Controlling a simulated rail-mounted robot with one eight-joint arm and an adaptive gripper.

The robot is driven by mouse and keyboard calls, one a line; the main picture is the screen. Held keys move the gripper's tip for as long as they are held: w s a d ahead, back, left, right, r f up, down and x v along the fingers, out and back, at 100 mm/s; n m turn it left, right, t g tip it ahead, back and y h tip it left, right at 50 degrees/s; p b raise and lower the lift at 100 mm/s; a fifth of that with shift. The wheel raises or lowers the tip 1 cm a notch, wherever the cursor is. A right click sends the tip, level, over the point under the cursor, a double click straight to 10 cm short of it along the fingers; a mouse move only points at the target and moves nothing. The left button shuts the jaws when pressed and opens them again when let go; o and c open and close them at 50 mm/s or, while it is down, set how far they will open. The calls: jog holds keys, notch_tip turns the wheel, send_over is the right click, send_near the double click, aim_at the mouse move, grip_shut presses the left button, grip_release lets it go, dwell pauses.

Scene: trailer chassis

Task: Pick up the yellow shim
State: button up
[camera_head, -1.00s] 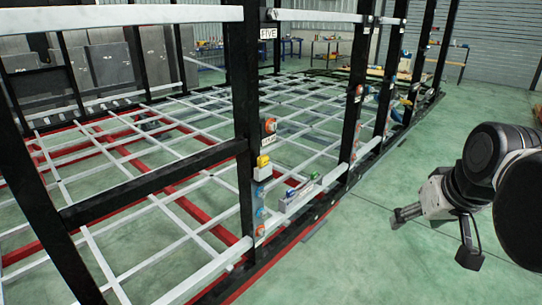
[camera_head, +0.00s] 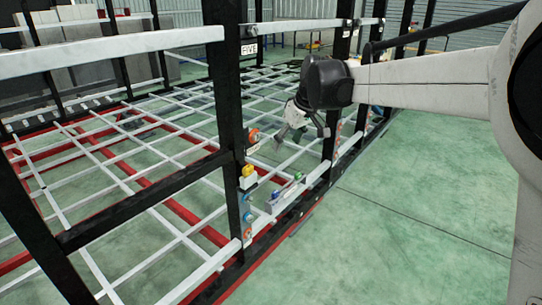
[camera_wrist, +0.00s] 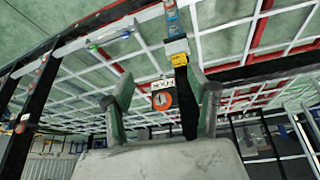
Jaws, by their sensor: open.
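The yellow shim (camera_head: 247,170) is a small yellow block on a pale holder on the near black post. It also shows in the wrist view (camera_wrist: 179,60), on the pale block just above the orange round part. My gripper (camera_head: 302,135) is in front of the post's right side in the head view, higher than the shim and apart from it. In the wrist view my gripper (camera_wrist: 160,77) has its two fingers spread wide, with nothing between them touching. The shim lies beyond the fingers, right of centre.
An orange round part (camera_head: 252,135) is on the same post above the shim. A pale tray (camera_head: 286,194) with green and other coloured items sits on the rail to the right. Black posts and white bars form a frame. The green floor at right is open.

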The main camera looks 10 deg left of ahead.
jog(key=n+p, duration=0.2)
send_near(248, 167)
notch_tip(248, 167, up, 4)
jog(key=d, duration=0.3)
jog(key=a+f+g, duration=0.1)
jog(key=x, duration=0.4)
jog(key=p+x, duration=0.1)
jog(key=x, duration=0.4)
jog(key=a+x, duration=0.1)
jog(key=x, duration=0.4)
jog(key=shift+w+d+r+p, duration=0.1)
jog(key=shift+w+r+p, duration=0.1)
jog(key=shift+r+p, duration=0.1)
jog(key=shift+c, duration=0.5)
jog(key=c, duration=1.1)
